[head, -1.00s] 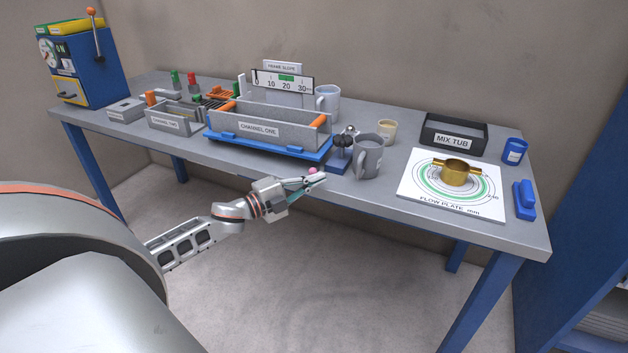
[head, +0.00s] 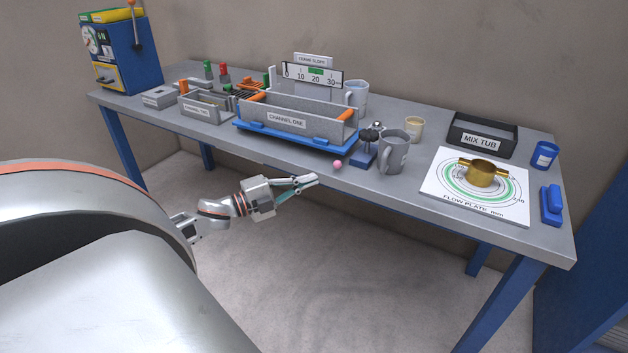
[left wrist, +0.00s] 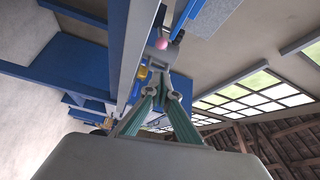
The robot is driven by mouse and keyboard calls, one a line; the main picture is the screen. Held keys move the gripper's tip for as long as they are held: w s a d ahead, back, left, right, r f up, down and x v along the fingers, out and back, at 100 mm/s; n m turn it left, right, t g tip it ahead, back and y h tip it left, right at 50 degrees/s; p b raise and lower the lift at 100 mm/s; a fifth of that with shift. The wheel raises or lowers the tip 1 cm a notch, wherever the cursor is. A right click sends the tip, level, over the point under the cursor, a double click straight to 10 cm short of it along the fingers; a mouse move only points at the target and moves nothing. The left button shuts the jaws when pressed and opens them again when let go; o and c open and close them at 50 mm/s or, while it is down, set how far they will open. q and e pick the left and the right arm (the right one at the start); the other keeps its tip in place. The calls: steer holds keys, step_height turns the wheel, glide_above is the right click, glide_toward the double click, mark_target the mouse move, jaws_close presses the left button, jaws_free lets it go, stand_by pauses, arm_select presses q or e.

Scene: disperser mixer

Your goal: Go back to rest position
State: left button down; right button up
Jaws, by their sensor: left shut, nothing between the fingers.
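My left gripper (head: 303,183) is shut and empty. It hangs in front of the table's front edge, apart from it, below and left of a small pink ball (head: 338,164). In the left wrist view its closed fingertips (left wrist: 161,52) show near the pink ball (left wrist: 160,44) and the table edge. My right gripper does not show in either view.
Open floor lies in front.

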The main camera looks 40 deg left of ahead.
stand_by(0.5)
arm_select(q)
steer(key=s+d+f+n+g+y, duration=0.2)
steer(key=s+d+f+n, duration=0.4)
steer(key=d+f, duration=0.4)
steer(key=s+d+f+n+g+y+p, duration=0.1)
steer(key=s+d+f+n+g+y, duration=0.1)
steer(key=s+d+f+n, duration=0.4)
steer(key=s+d+f, duration=0.3)
steer(key=d+f, duration=0.2)
steer(key=f, duration=0.2)
steer(key=shift+d+f+n+g, duration=0.15)
steer(key=shift+f+n+g, duration=0.05)
steer(key=shift+n+g, duration=0.2)
steer(key=c, duration=2.3)
jaws_free()
steer(key=s+d+f+n, duration=0.1)
steer(key=s+d, duration=0.1)
steer(key=d, duration=0.1)
steer(key=s+d+f+g, duration=0.1)
steer(key=s+d, duration=0.1)
steer(key=d, duration=0.1)
steer(key=s+d+f+n+g, duration=0.1)
steer(key=s+d, duration=0.1)
steer(key=d, duration=0.1)
steer(key=shift+d+n+p, duration=0.25)
steer(key=shift+n+p, duration=0.05)
steer(key=shift+p, duration=0.1)
steer(key=o, duration=0.4)
steer(key=shift+s+d, duration=0.1)
